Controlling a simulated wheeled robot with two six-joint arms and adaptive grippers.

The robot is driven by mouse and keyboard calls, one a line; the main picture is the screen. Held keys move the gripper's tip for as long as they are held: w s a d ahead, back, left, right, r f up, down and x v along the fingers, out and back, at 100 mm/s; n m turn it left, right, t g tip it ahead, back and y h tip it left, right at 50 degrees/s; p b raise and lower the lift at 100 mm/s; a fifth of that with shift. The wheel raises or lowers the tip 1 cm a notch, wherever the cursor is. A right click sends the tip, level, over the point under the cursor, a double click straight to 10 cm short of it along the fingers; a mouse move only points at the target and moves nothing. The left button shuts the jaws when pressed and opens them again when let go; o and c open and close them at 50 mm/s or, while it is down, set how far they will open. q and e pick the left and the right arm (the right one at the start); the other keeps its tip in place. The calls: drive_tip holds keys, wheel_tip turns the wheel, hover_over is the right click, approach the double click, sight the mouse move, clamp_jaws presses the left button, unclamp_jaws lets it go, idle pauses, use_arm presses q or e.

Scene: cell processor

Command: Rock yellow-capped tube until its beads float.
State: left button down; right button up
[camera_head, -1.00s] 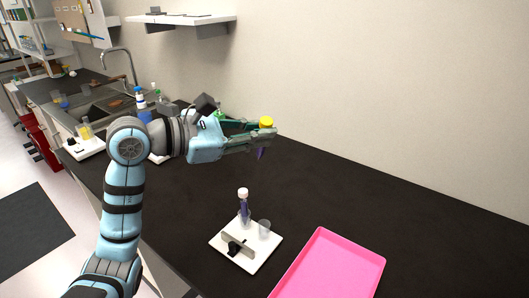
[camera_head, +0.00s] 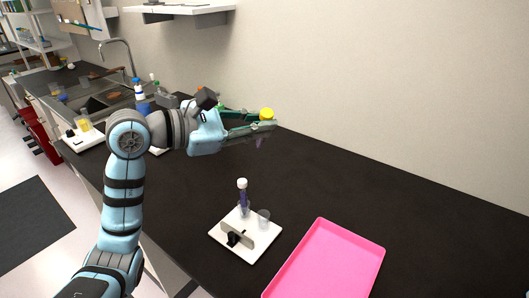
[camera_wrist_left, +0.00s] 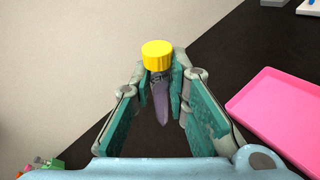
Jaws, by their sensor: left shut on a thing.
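The yellow-capped tube shows its cap (camera_head: 267,114) just above the fingertips of my left gripper (camera_head: 264,122) in the head view, over the black counter. In the left wrist view, the gripper (camera_wrist_left: 161,82) is shut on the tube, with the yellow cap (camera_wrist_left: 157,55) above the fingers and the tapered purple-tinted body (camera_wrist_left: 161,104) below. Dark specks show just under the cap. The fingers hide part of the tube, and I cannot tell whether the beads float. My right gripper is not in view.
A white stand (camera_head: 258,243) on the counter holds a tube with a white cap (camera_head: 242,184) and a small clear cup (camera_head: 263,219). A pink tray (camera_head: 335,258) lies to its right. A wall shelf (camera_head: 180,12) is above. The counter right of the gripper is clear.

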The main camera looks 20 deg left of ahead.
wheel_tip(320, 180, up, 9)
drive_tip(key=p, duration=1)
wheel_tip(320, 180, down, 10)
drive_tip(key=b, duration=1)
use_arm(q)
drive_tip(key=n+p, duration=0.1)
drive_tip(key=p, duration=0.1)
drive_tip(key=r+n+g+p, duration=0.1)
drive_tip(key=n+p, duration=0.1)
drive_tip(key=p, duration=0.1)
drive_tip(key=shift+r+h, duration=0.1)
drive_tip(key=shift+h, duration=0.2)
drive_tip(key=shift+a+f+n, duration=0.1)
drive_tip(key=shift+f+n, duration=0.3)
drive_tip(key=shift+n, duration=0.1)
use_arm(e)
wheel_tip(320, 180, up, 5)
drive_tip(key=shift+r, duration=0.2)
